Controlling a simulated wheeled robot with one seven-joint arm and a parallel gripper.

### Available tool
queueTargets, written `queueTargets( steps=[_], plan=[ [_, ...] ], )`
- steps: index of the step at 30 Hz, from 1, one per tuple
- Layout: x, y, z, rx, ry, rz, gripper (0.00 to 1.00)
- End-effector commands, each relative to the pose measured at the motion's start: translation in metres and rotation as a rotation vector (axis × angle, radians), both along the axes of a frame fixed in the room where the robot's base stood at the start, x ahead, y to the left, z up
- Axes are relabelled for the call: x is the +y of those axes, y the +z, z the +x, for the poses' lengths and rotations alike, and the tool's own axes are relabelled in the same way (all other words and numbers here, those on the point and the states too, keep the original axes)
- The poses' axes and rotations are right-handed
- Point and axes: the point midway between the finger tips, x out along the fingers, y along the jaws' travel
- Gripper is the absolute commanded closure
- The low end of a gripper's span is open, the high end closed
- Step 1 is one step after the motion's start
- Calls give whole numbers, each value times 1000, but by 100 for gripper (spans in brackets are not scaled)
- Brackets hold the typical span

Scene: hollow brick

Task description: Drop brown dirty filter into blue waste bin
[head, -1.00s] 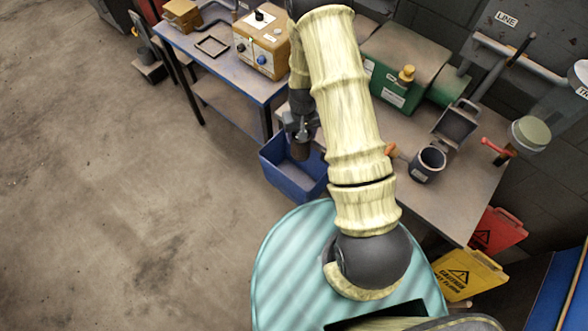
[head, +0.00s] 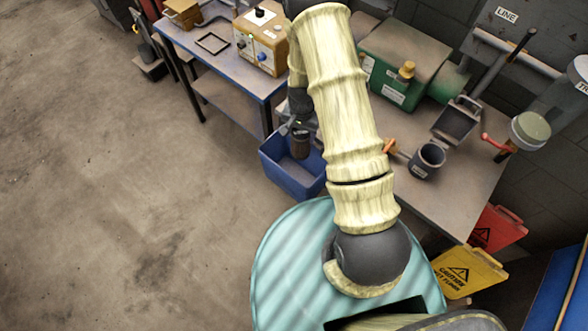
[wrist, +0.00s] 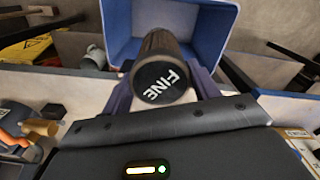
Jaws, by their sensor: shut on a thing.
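My gripper (head: 300,128) is shut on the dirty filter (head: 300,146), a dark brown cylinder that hangs upright. The blue waste bin (head: 282,181) stands on the floor beside the benches. The filter is over the bin opening in the head view. In the wrist view the bin (wrist: 222,25) lies beyond the filter, its pale blue inside showing. I cannot tell how far the filter is above the rim.
A bench (head: 464,198) with a green machine (head: 402,60), a dark cup (head: 427,161) and a red-handled valve stands to the right. A blue-edged table (head: 222,66) with an orange control box (head: 262,38) is behind the bin. A yellow caution sign (head: 470,274) stands lower right. Floor at left is clear.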

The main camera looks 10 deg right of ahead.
Motion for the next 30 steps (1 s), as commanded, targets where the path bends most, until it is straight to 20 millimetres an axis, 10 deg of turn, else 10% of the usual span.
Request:
queueTargets(
  steps=[18, 30],
  plan=[
    [0, -56, 0, -1, 2, 1, 88],
    [0, -59, 0, -1, 3, 0, 88]
  ],
)
